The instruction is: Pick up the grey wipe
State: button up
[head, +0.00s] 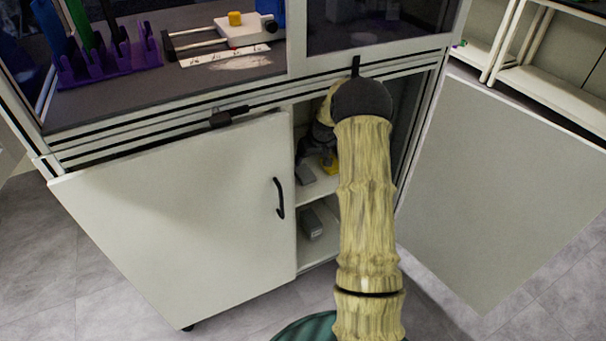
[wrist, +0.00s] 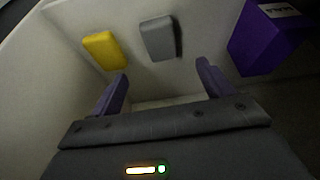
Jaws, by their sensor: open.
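The grey wipe (wrist: 160,38) is a small rounded grey block on the pale surface inside the cabinet. In the wrist view it lies beyond my fingertips, between their lines and apart from them. My gripper (wrist: 162,70) is open, with nothing between its two purple fingers. In the head view my arm reaches into the open right side of the cabinet, and the arm hides much of the inside.
A yellow block (wrist: 104,50) lies left of the grey wipe, and a purple box (wrist: 268,38) stands to its right. Another grey object (head: 312,224) is on the lower shelf. The left cabinet door (head: 180,215) is shut; the right door (head: 500,190) stands open.

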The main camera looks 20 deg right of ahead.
jog(key=b, duration=0.1)
send_over(304, 172)
jog(key=s, duration=0.3)
notch_tip(304, 172, down, 6)
jog(key=shift+w+r, duration=0.15)
jog(key=shift+r, duration=0.1)
jog(key=shift+d+f, duration=0.1)
jog(key=shift+d, duration=0.05)
jog(key=shift+f, duration=0.25)
jog(key=b+x, duration=0.1)
jog(key=x, duration=0.4)
jog(key=shift+f+b, duration=0.15)
jog(key=shift+b, duration=0.15)
jog(key=c, duration=1.1)
